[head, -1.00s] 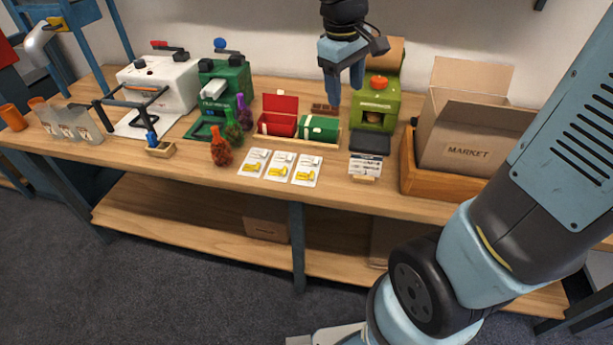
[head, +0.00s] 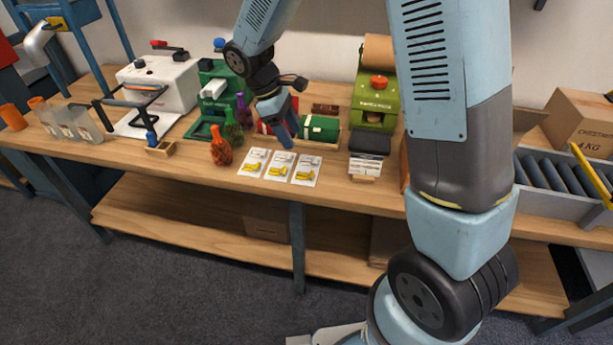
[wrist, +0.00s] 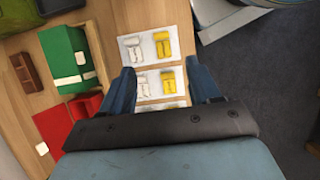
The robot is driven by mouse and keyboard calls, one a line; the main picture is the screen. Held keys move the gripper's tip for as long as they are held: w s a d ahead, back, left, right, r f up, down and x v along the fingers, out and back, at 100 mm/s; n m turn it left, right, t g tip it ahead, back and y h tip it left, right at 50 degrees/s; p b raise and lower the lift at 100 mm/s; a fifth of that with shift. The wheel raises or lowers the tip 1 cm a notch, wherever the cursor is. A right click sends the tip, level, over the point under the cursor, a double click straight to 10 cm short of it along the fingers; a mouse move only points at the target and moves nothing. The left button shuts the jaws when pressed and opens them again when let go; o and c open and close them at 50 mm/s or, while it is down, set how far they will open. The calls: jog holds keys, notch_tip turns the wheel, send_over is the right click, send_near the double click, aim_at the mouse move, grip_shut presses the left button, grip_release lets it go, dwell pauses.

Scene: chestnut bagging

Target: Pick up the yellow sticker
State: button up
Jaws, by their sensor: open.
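Three white sheets lie in a row at the front of the wooden table, each with white stickers and yellow stickers: left (head: 253,163), middle (head: 279,165) and right (head: 305,170). Yellow stickers (head: 277,171) sit on the near half of each sheet. My gripper (head: 287,143) points down close behind and above the sheets. In the wrist view, my open, empty fingers (wrist: 162,75) frame the middle sheet's yellow sticker (wrist: 168,79) and white sticker (wrist: 141,80). Another sheet's yellow sticker (wrist: 162,43) lies beyond. The third sheet is partly hidden by my gripper's body.
A red box (wrist: 72,118) and a green box (head: 319,128) stand behind the sheets. An orange bottle (head: 221,147) stands left of them and a small black-topped stand (head: 369,142) right. The table's front edge is close to the sheets.

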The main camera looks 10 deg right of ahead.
aim_at(313, 177)
jog(key=x, duration=1.3)
jog(key=shift+a, duration=0.1)
jog(key=shift+f, duration=0.1)
grip_shut()
dwell(0.4)
